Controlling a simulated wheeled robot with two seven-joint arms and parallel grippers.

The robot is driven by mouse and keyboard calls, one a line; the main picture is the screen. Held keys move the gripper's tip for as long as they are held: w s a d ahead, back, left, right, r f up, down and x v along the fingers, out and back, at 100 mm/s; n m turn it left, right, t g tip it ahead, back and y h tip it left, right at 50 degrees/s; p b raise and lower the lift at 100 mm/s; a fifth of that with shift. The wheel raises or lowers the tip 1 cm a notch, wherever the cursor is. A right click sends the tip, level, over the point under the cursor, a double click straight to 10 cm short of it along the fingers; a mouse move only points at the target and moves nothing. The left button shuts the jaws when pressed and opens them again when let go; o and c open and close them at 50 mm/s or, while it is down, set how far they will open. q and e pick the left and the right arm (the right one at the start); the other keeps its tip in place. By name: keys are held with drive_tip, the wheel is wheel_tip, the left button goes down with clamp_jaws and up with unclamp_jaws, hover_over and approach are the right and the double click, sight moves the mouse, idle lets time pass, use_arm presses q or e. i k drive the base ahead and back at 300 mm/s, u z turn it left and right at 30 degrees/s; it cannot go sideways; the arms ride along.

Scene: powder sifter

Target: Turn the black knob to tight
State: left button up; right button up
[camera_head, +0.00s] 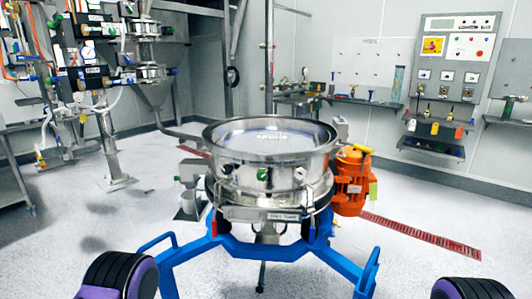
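A steel round sifter (270,160) stands in the middle on a blue frame (270,250). A green round knob (262,174) is on its front side. Small dark parts show low at the front, on either side of a label plate (268,213); I cannot tell whether one of them is the black knob. A dark round fitting (232,76) is on a post behind the sifter. My arms show only as black and purple links at the lower left and lower right corners. Both grippers are out of view.
An orange motor (351,182) is fixed to the sifter's right side. Steel machinery with pipes (105,75) stands at the left. A grey panel (455,65) and shelves are at the back right. A red floor grating (420,235) runs at right; the floor around is mostly clear.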

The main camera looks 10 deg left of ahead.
sight(227, 170)
drive_tip(key=k, duration=1.25)
drive_tip(key=u, duration=0.85)
drive_tip(key=i, duration=1.35)
drive_tip(key=z, duration=0.7)
drive_tip(key=i, duration=0.6)
drive_tip(key=z, duration=0.55)
